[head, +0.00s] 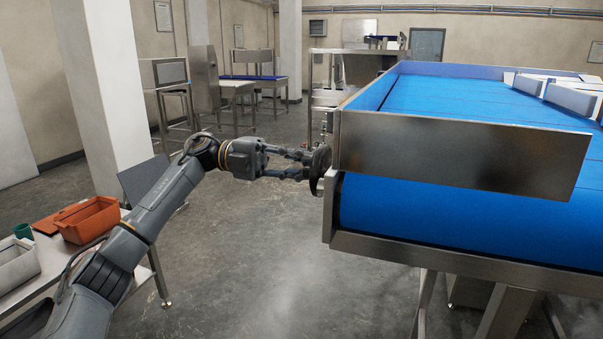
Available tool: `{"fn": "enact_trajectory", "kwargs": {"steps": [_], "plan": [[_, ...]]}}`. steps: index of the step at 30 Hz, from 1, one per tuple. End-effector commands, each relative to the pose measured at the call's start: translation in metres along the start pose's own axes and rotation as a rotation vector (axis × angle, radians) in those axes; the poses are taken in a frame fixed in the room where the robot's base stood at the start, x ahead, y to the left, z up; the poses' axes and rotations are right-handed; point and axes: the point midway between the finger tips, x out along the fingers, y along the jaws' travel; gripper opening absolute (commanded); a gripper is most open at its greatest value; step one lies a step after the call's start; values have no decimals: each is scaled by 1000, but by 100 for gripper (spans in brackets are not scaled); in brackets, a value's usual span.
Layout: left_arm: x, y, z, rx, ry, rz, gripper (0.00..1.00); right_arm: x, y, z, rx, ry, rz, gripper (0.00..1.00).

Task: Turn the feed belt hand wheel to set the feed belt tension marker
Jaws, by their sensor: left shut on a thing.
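The feed belt (460,100) is a wide blue belt in a steel frame that fills the right of the head view. Its dark hand wheel (320,165) sticks out from the left side of the frame, near the front corner. My left gripper (308,165) reaches in from the left and is shut on the hand wheel's rim. The fingers hide part of the wheel. I cannot make out the tension marker. My right gripper is not in view.
A steel side plate (450,152) stands along the belt's near end. A table at the lower left holds an orange bin (88,220) and a grey bin (15,265). The floor (240,270) between is clear.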

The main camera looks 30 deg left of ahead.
Motion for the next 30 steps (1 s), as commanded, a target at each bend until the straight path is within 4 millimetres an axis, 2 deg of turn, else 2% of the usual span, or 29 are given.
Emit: {"fn": "enact_trajectory", "kwargs": {"steps": [9,23,24,26,30], "plan": [[0,-1,0,90,1,1,0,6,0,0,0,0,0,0],[0,-1,0,98,1,2,0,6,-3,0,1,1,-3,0],[0,-1,0,98,1,2,27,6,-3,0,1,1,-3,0],[0,-1,0,98,1,2,39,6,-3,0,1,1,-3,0],[0,-1,0,98,1,2,42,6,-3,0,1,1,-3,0]]}}
